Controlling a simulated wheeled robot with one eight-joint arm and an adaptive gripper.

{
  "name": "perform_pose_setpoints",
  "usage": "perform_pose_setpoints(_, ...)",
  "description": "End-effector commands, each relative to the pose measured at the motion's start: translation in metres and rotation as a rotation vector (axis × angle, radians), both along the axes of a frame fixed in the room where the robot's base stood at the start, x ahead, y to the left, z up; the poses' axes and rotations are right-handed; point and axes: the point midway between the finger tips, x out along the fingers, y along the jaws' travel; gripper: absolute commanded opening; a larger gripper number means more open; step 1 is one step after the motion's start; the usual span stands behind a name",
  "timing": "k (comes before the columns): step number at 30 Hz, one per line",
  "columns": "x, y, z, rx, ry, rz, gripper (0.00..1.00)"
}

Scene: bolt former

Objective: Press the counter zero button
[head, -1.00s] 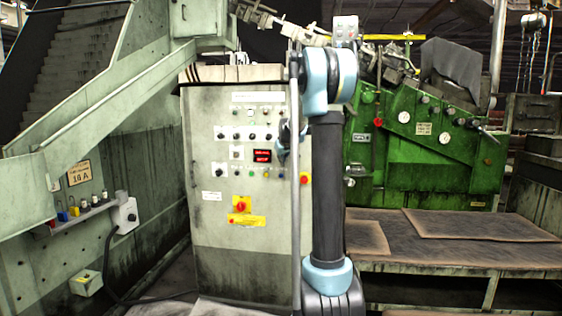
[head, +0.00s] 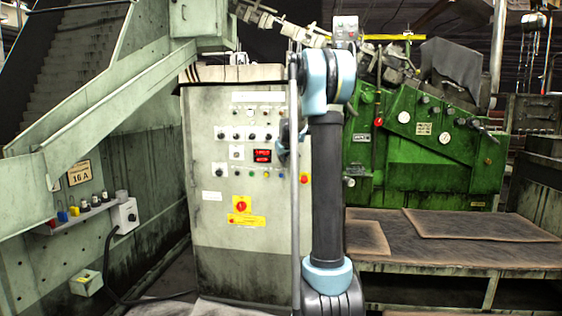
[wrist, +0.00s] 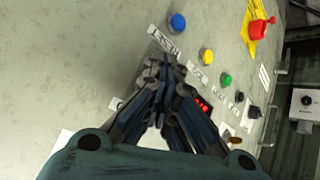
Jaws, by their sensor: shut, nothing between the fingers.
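The grey control cabinet (head: 215,215) stands in the middle of the head view, with a red-lit display (head: 262,156) and a row of small buttons below it. In the wrist view the panel is turned: a blue button (wrist: 178,22), a yellow button (wrist: 207,57) and a green button (wrist: 226,80) run down to the right, with white labels beside them. I cannot read which is the counter zero button. My gripper (wrist: 165,65) is shut and empty, its tips in front of the panel between a label and the display (wrist: 202,104), which it partly hides. Contact cannot be told.
A red emergency knob (wrist: 262,28) on a yellow plate is at the upper right of the wrist view. A green machine (head: 430,165) and a flat bench (head: 455,257) are at the right of the head view. A sloped grey-green chute (head: 100,120) is at the left.

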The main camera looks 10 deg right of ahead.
Motion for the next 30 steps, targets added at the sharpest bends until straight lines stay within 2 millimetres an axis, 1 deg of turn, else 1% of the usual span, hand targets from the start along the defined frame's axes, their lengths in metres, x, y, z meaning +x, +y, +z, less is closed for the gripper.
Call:
perform_pose_setpoints(7,-0.002,0.001,0.0,0.0,0.0,0.0,0.0)
perform_pose_setpoints(18,-0.016,0.005,0.0,-0.001,0.0,0.001,0.0)
perform_pose_setpoints(30,-0.018,0.006,0.0,0.0,0.0,0.0,0.0)
